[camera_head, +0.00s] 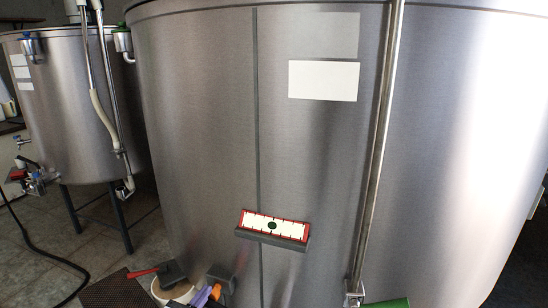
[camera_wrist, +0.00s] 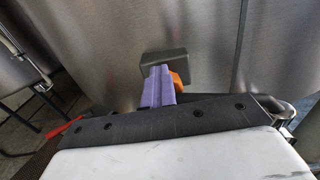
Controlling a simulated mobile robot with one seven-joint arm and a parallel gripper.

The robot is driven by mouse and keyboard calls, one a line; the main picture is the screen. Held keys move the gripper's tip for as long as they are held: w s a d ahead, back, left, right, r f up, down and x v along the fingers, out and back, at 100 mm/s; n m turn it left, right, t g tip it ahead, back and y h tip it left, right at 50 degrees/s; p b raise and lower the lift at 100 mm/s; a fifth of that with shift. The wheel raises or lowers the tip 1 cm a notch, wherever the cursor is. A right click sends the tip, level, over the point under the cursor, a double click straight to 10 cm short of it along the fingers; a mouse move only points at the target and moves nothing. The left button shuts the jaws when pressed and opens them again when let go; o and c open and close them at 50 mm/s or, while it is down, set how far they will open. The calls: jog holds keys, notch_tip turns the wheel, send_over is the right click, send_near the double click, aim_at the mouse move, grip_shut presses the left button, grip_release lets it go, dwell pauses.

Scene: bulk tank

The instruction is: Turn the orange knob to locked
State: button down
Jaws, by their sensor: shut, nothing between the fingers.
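The orange knob (camera_wrist: 176,79) sits on a dark grey box (camera_wrist: 163,60) on the tank wall. In the wrist view it is partly hidden behind my purple-fingered gripper (camera_wrist: 160,72). My gripper is shut and empty, with its fingertips just left of the knob, in front of the box. I cannot tell whether they touch the knob. In the head view the knob (camera_head: 215,292), the box (camera_head: 222,276) and my gripper (camera_head: 204,292) show small at the bottom edge. The knob's markings are not visible.
A red lever (camera_head: 145,272) on a grey block (camera_head: 172,271) is left of my gripper. A red-framed gauge panel (camera_head: 272,228) is on the large steel tank (camera_head: 200,120) above right. A vertical pipe (camera_head: 378,150) runs down its right side. A smaller tank (camera_head: 70,100) stands left.

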jog(key=shift+s+d+f+p, duration=0.15)
jog(key=shift+d+p, duration=0.5)
jog(key=shift+p, duration=0.95)
jog(key=shift+s+d+f+p, duration=0.15)
jog(key=shift+d+f+p, duration=0.1)
jog(key=shift+p, duration=0.35)
jog(key=shift+s+d+r+p, duration=0.1)
jog(key=shift+r+p, duration=0.4)
jog(key=shift+p, duration=0.3)
jog(key=p+v, duration=0.2)
jog(key=v, duration=0.4)
jog(key=shift+r, duration=0.1)
